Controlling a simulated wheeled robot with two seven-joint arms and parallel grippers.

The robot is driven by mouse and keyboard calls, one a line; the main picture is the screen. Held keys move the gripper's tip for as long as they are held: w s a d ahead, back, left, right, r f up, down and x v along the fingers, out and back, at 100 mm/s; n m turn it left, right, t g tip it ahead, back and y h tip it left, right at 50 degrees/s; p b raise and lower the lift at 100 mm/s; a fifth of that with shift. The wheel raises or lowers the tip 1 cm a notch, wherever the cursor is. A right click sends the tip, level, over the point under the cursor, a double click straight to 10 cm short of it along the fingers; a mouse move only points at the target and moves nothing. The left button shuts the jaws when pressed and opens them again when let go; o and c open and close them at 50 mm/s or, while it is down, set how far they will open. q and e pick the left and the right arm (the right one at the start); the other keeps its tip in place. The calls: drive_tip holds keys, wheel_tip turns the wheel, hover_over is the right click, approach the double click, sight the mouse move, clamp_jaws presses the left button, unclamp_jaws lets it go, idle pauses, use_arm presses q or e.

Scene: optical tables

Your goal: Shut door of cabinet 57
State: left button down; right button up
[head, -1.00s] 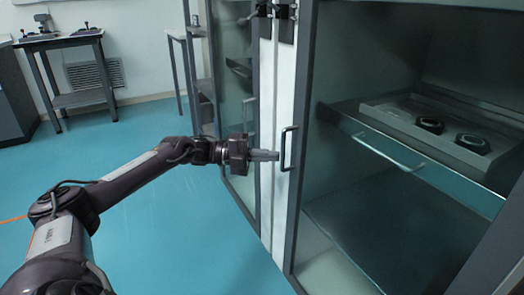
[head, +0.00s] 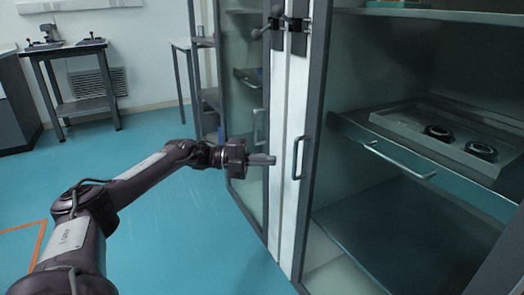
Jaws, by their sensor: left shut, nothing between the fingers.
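A tall grey-framed cabinet (head: 315,130) fills the right side of the head view. A bar handle (head: 297,158) stands on its left upright, next to a white vertical strip. I cannot read a number on it, and I cannot tell for sure how far its door stands open. Inside are a shelf tray (head: 395,125) with two dark round parts and a front pull bar. My left gripper (head: 270,160) is shut and empty, pointing right. Its tips appear just left of the handle, with a small gap in the picture. My right gripper is out of view.
A second glass-fronted cabinet (head: 245,190) with its own handle stands left of the white strip (head: 289,100). Small tables (head: 75,45) stand by the back wall. The blue floor (head: 175,250) at left is clear, with an orange line (head: 22,227).

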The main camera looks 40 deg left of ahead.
use_arm(q)
drive_tip(key=w+a, duration=0.3)
drive_tip(key=a, duration=0.1)
drive_tip(key=shift+w+a+r, duration=0.1)
drive_tip(key=shift+w, duration=0.3)
drive_tip(key=shift+a, duration=0.1)
